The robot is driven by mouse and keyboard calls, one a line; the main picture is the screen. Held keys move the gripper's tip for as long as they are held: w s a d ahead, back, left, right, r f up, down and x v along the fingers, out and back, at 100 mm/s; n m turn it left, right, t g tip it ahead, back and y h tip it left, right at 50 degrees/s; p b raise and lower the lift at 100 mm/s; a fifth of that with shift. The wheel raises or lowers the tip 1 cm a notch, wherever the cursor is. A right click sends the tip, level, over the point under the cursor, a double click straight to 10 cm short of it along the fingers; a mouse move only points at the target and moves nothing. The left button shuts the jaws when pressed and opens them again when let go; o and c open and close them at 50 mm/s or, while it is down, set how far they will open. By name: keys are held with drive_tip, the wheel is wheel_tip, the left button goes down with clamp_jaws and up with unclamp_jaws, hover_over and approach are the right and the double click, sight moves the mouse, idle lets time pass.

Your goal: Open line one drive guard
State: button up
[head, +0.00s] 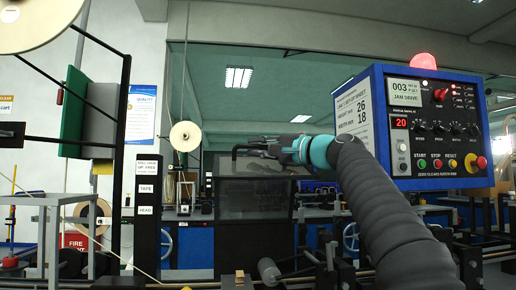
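A dark, see-through panel (250,205), which looks like the drive guard, stands upright in the middle of the head view behind the front rails. It appears closed; no label on it can be read. My gripper (242,151) is at the panel's top edge in the picture, pointing left. Its dark fingers are seen from the side, so I cannot tell whether they are open or touch the panel. Nothing is clearly seen held. My arm comes in from the lower right and covers part of the view right of the panel.
A blue control box (425,125) with a red lamp (424,61), a "JAM DRIVE" display and several buttons hangs at the right. Rails and rollers (269,271) cross the front.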

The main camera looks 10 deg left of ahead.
drive_tip(key=shift+o, duration=1.1)
drive_tip(key=shift+a, duration=0.1)
drive_tip(key=shift+s, duration=0.1)
hover_over(302, 174)
drive_tip(key=shift+f, duration=0.85)
